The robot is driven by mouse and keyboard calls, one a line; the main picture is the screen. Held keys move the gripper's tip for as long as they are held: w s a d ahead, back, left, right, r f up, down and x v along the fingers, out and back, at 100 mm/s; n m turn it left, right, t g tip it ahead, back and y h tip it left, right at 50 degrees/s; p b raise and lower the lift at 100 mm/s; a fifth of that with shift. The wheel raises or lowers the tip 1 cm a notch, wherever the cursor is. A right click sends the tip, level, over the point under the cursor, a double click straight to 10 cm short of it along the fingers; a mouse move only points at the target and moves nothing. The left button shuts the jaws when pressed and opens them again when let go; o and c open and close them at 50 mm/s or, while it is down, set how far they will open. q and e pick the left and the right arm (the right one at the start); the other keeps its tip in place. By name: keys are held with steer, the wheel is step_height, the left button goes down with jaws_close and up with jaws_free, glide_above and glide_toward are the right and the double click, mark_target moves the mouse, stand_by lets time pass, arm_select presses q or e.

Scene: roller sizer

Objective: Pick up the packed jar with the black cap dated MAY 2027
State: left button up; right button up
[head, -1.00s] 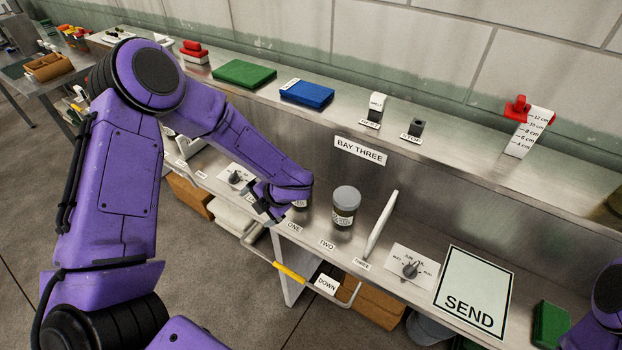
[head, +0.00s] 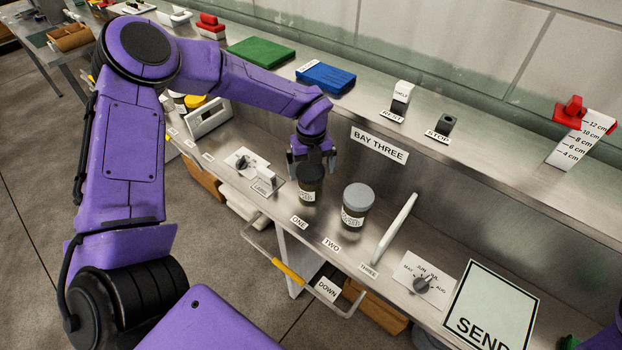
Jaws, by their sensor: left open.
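A dark jar with a black cap (head: 309,186) stands upright at the label ONE in the bay. It carries a pale label, too small to read. A second jar with a grey cap (head: 356,206) stands at TWO, also with an unreadable label. My left gripper (head: 311,164) points down directly over the black-capped jar, its fingers open on either side of the cap. I cannot tell whether they touch it. My right gripper is out of view; only a bit of purple arm shows at the lower right.
A white upright plate (head: 394,229) stands at THREE. A dial (head: 424,284) and the SEND mat (head: 492,307) lie to the right. Another dial (head: 243,163) is left of the jars. The upper shelf behind holds a blue block (head: 327,78) and a green one (head: 262,53).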

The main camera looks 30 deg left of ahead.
arm_select(q)
steer(key=shift+s+a+f, duration=0.1)
steer(key=shift+f, duration=1.25)
steer(key=c, duration=1.1)
steer(key=shift+r, duration=0.1)
steer(key=shift+c, duration=0.2)
